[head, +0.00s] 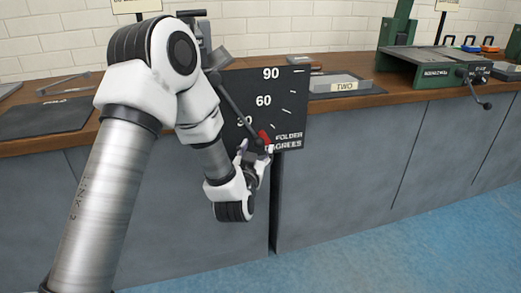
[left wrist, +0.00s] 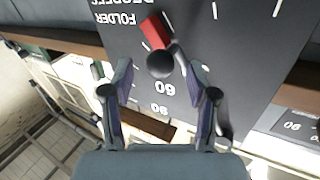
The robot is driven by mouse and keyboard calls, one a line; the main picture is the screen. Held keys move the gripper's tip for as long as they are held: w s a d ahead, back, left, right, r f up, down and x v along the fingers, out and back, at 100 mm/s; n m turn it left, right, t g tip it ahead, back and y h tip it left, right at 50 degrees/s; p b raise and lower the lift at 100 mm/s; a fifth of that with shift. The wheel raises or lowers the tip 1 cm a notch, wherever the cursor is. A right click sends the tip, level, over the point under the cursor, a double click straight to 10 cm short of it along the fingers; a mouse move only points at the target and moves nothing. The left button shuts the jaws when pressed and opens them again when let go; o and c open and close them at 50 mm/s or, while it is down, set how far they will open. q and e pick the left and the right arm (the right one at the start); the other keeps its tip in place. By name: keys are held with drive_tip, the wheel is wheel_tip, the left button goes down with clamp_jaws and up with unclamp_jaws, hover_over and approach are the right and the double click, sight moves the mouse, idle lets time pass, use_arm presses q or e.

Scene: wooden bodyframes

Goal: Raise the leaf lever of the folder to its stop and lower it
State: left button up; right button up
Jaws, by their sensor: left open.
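The folder's black degree plate (head: 285,100), marked 30, 60, 90, hangs at the bench front; it also shows upside down in the left wrist view (left wrist: 100,50). The dark leaf lever (head: 231,103) slants down across it to its low end, beside a red piece (head: 265,137). In the left wrist view the lever's round black knob (left wrist: 160,65) lies between the fingertips, with the red piece (left wrist: 155,32) just beyond. My left gripper (head: 256,150) is open around the knob, with a gap visible on each side. My arm hides part of the folder. My right gripper is out of view.
The wooden bench top (head: 345,68) runs along the white brick wall. A grey block labelled TWO (head: 340,84) lies on a dark mat right of the plate. A green machine (head: 425,68) with a handle stands farther right. The blue floor in front is clear.

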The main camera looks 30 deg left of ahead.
sight(258, 147)
use_arm(q)
drive_tip(key=x, duration=0.3)
drive_tip(key=shift+w+a+f, duration=0.1)
drive_tip(key=shift+w, duration=0.1)
clamp_jaws()
drive_tip(key=s+a+f+m+g+p, duration=0.2)
drive_tip(key=s+a+m+p, duration=0.2)
drive_tip(key=p, duration=0.9)
drive_tip(key=s+a, duration=0.2)
drive_tip(key=s, duration=0.2)
drive_tip(key=shift+a+f+m+g, duration=0.3)
drive_tip(key=shift+m+g, duration=0.1)
unclamp_jaws()
drive_tip(key=shift+a, duration=0.1)
